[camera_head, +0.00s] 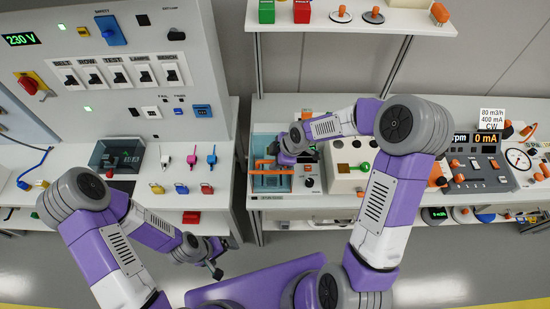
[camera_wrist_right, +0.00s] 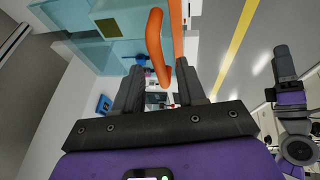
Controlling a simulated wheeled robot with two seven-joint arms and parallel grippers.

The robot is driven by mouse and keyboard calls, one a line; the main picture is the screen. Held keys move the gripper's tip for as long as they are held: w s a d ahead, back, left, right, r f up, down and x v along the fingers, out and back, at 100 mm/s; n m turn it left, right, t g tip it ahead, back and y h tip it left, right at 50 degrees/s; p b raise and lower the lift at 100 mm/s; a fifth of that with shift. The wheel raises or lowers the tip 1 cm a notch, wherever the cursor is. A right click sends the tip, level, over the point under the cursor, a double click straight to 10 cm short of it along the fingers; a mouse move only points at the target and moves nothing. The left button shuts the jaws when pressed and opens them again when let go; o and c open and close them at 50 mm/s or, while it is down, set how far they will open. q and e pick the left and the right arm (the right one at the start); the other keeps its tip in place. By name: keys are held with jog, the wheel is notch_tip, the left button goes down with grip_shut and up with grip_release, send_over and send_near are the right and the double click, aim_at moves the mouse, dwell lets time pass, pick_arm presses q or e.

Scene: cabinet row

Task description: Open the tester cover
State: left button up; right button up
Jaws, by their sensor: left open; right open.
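The tester (camera_head: 271,183) stands at the left end of the right bench. Its see-through teal cover (camera_head: 262,143) shows beside my right gripper, and in the right wrist view (camera_wrist_right: 75,18) it fills the upper left. An orange handle (camera_wrist_right: 155,40) runs from the cover toward my right gripper (camera_wrist_right: 162,68). The handle's near end appears between the two spread fingers, and no grip on it shows. In the head view my right gripper (camera_head: 284,152) partly hides the cover and handle. My left gripper (camera_head: 216,262) is open and empty, low in front of the left bench.
A beige box with a green button (camera_head: 364,167) stands right of the tester, partly behind my right arm. A shelf (camera_head: 335,22) hangs above. The left cabinet panel (camera_head: 130,70) carries switches, with padlocks (camera_head: 181,188) on its ledge. Floor shows between the benches.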

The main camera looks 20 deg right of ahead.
jog(key=shift+f, duration=0.1)
grip_shut()
jog(key=shift+w, duration=0.1)
dwell(0.3)
